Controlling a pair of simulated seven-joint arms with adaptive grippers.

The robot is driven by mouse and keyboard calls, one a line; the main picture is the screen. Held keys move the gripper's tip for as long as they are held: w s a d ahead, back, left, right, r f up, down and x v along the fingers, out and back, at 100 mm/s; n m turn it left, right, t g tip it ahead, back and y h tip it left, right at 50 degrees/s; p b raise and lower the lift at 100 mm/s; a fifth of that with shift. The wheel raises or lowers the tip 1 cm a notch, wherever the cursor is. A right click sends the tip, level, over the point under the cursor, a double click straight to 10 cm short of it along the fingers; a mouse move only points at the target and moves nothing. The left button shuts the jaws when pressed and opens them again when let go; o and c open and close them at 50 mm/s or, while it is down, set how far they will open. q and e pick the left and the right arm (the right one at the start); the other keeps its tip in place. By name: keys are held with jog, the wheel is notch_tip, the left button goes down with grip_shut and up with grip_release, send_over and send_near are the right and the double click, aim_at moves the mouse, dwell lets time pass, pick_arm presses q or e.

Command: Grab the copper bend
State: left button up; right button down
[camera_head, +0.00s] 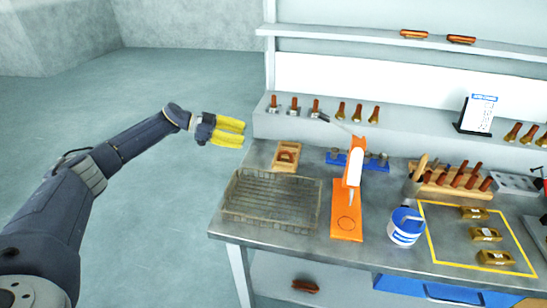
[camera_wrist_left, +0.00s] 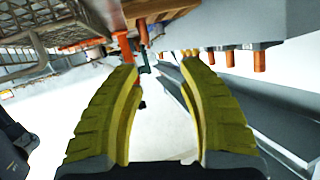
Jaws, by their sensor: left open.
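A small copper-brown curved piece (camera_head: 288,156), which looks like the copper bend, sits on a light wooden block (camera_head: 278,168) at the back left of the workbench; I cannot make out its exact shape. My left gripper (camera_head: 241,133) has yellow fingers and is open and empty. It is in the air left of the bench, up and left of the wooden block in the head view. The spread fingers also show in the left wrist view (camera_wrist_left: 160,70), with nothing between them. My right gripper is not in view.
A wire mesh basket (camera_head: 232,207) stands at the bench's front left. An orange stand (camera_head: 346,224), a blue and white tub (camera_head: 404,233) and a wooden tool rack (camera_head: 414,189) are further right. A ledge (camera_head: 262,127) with several handled tools runs behind. Open floor lies left.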

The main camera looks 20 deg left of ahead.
pick_arm(q)
jog(key=s+g, duration=0.1)
jog(key=s, duration=0.1)
send_near(282, 152)
jog(key=x, duration=0.4)
jog(key=shift+w+d+f, duration=0.15)
jog(key=shift+w+f, duration=0.1)
jog(key=shift+f, duration=0.1)
jog(key=shift+x, duration=2.8)
jog(key=shift+o, duration=0.3)
jog(key=shift+w, duration=0.15)
grip_shut()
jog(key=shift+r, duration=0.1)
